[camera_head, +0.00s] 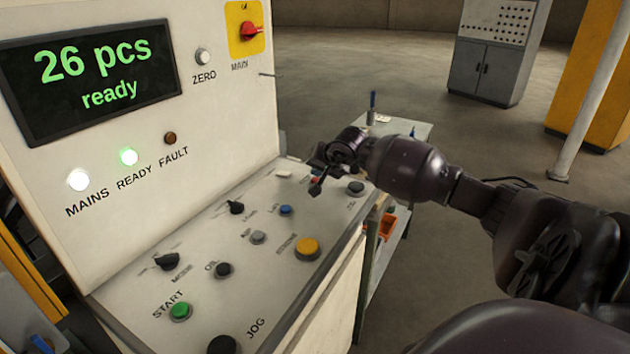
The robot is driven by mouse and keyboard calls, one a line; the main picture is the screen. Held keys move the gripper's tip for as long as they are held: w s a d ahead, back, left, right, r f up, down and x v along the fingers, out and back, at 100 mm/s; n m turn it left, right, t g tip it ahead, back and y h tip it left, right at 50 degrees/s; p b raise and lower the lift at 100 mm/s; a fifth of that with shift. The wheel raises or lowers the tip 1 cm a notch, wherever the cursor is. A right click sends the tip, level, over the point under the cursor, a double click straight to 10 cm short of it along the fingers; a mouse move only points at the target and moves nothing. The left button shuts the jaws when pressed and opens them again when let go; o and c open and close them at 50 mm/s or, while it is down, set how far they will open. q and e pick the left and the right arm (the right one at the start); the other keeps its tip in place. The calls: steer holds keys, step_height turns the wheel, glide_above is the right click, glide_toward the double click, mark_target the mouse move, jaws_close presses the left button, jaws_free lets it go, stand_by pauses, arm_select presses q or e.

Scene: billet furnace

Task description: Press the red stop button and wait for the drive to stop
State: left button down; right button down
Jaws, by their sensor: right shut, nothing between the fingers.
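The sloped control panel (215,315) shows in the head view. A small bit of red, likely the red stop button (314,181), shows at its far end, mostly hidden behind my right gripper. My right gripper (317,188) is shut and empty, its fingertips pointing down over that spot. I cannot tell whether they touch the button. The display (95,75) reads "26 pcs ready". The MAINS lamp (78,180) glows white and the READY lamp (129,157) glows green. The FAULT lamp (170,138) is dark. My left gripper is not in view.
Near the gripper are a black knob (355,187), a blue button (286,210) and a yellow button (307,248). The green START button (181,311) is at the near end. A red main switch (251,30) is on the upright face. A small table (415,131) stands behind.

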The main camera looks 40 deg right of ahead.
mark_target(318, 179)
steer(key=shift+f+b, duration=0.3)
steer(key=shift+f, duration=0.1)
stand_by(0.9)
steer(key=shift+r, duration=0.1)
stand_by(0.3)
steer(key=shift+r, duration=0.75)
steer(key=shift+r, duration=0.1)
steer(key=shift+r+p, duration=0.8)
steer(key=shift+r, duration=1.65)
steer(key=shift+f, duration=0.1)
